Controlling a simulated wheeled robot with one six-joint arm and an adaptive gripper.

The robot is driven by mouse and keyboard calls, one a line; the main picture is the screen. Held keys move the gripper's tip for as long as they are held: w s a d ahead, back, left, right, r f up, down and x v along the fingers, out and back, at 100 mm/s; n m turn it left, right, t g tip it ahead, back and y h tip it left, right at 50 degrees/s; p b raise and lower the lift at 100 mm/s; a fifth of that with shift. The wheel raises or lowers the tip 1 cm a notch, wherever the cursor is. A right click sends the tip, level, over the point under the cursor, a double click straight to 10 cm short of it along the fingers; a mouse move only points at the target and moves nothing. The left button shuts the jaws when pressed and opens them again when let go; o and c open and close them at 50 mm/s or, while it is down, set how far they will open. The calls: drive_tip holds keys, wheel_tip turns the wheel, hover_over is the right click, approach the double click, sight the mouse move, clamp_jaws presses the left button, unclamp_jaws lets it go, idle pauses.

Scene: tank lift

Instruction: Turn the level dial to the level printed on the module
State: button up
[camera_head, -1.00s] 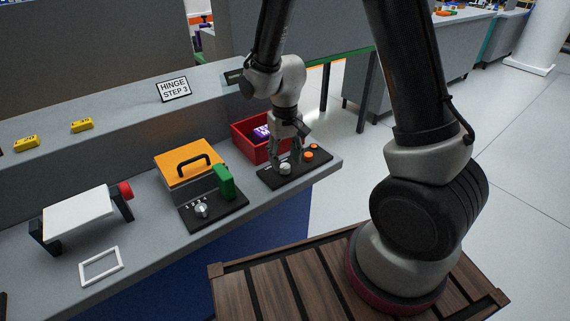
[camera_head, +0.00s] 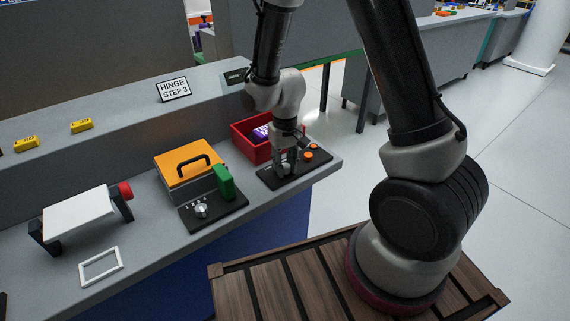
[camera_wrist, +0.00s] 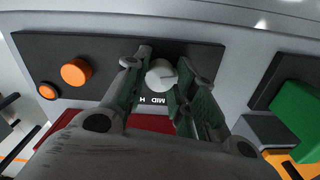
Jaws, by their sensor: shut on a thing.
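The level dial is a round light-grey knob (camera_wrist: 160,73) on a black panel (camera_wrist: 60,50); "MID" and "H" are legible beside it in the wrist view. My gripper (camera_wrist: 165,75) has its fingers on both sides of the knob and is shut on it. In the head view my gripper (camera_head: 286,168) points down at the panel (camera_head: 266,183) and mostly hides the knob. A purple item with white marking (camera_head: 261,132), perhaps the module, lies in the red bin (camera_head: 243,137); its print is too small to read.
Two orange buttons (camera_head: 308,154) sit on the same panel, right of my gripper. To the left stand a black panel with another knob (camera_head: 201,211), a green block (camera_head: 223,182) and an orange lid with a black handle (camera_head: 187,166). The red bin is close behind.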

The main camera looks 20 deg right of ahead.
drive_tip(key=n, duration=0.3)
drive_tip(key=shift+n, duration=2.3)
drive_tip(key=o, duration=1.1)
drive_tip(key=shift+c, duration=0.2)
